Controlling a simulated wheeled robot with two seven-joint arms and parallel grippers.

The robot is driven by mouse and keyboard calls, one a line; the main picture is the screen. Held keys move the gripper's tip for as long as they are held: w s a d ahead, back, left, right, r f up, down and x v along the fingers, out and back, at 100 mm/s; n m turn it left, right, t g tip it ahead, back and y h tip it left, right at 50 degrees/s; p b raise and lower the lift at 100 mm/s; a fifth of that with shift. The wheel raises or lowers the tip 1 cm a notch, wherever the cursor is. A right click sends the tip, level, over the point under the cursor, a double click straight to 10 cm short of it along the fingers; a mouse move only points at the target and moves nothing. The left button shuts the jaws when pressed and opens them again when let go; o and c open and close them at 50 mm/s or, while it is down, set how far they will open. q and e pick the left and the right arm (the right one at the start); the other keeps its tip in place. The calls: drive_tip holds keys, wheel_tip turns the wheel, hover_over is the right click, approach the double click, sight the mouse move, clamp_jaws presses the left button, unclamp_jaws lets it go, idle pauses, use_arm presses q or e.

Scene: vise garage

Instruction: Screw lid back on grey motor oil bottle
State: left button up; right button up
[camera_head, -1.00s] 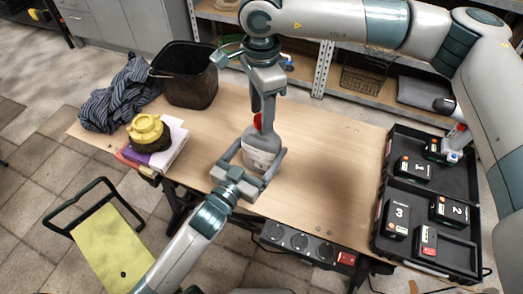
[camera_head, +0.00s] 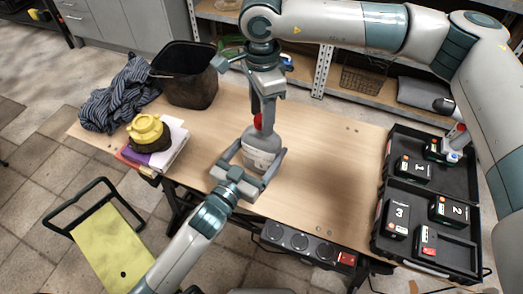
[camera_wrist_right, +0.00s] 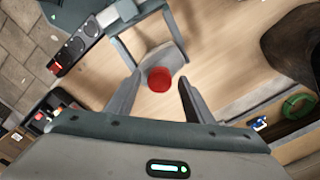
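The grey motor oil bottle (camera_head: 262,155) stands upright on the wooden table, with a pale label. Its red lid (camera_head: 258,122) sits at the bottle's top; how tightly it is seated cannot be told. My left gripper (camera_head: 250,167) has its jaws closed around the bottle's body from the near side. My right gripper (camera_head: 263,118) points down from above at the lid. In the right wrist view, the red lid (camera_wrist_right: 159,80) lies between the tips of the right gripper (camera_wrist_right: 158,90), with visible gaps on both sides.
A black case (camera_head: 462,252) with numbered boxes is at the right. The table between bottle and case is clear.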

idle(0.3)
wheel_tip(320, 180, up, 12)
idle(0.7)
use_arm(q)
drive_tip(key=o, duration=2.1)
drive_tip(key=shift+s+a, duration=0.1)
drive_tip(key=b+v, duration=0.2)
drive_tip(key=v, duration=1.5)
use_arm(e)
wheel_tip(320, 180, down, 2)
drive_tip(key=shift+f, duration=0.1)
